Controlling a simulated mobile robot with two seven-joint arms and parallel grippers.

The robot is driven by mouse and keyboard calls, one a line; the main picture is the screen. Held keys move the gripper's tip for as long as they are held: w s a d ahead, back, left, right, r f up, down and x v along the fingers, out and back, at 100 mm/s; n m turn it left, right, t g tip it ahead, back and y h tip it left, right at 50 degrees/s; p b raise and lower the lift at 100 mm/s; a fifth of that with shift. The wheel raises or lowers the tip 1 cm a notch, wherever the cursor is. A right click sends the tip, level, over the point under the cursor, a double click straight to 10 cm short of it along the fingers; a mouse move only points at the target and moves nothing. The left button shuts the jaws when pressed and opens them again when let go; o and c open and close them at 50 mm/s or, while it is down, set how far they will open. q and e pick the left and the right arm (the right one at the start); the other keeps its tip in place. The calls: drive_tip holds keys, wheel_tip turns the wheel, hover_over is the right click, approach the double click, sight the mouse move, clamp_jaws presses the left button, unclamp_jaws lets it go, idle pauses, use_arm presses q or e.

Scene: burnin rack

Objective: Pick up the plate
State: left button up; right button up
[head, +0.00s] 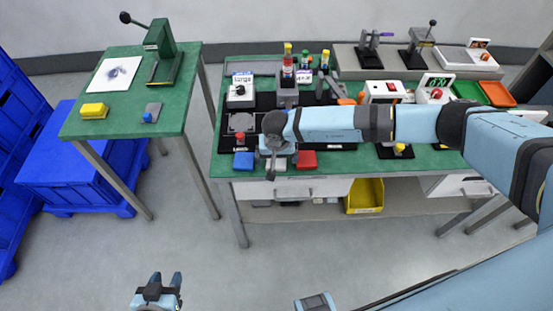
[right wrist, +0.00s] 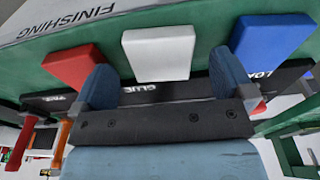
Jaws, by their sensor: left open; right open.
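Three flat blocks lie in a row at the bench's front edge: a blue one (head: 244,161) (right wrist: 272,42), a white one (right wrist: 158,53) and a red one (head: 307,160) (right wrist: 72,66). I cannot tell which thing is the plate. My right gripper (head: 277,172) is open over the row in the head view and hides the white block there. In the right wrist view its two fingers (right wrist: 163,85) stand apart, with the white block between and beyond them; contact is not visible. My left gripper (head: 165,284) is open and empty above the floor.
The green bench (head: 232,190) carries several devices behind the blocks. A yellow bin (head: 364,195) sits on the shelf below. A second green table (head: 140,132) at the left holds a lever press (head: 164,55). The floor between the tables is clear.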

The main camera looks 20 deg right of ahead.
drive_tip(key=shift+w+f, duration=0.1)
drive_tip(key=shift+f, duration=0.55)
drive_tip(key=c, duration=1.1)
drive_tip(key=shift+r, duration=0.1)
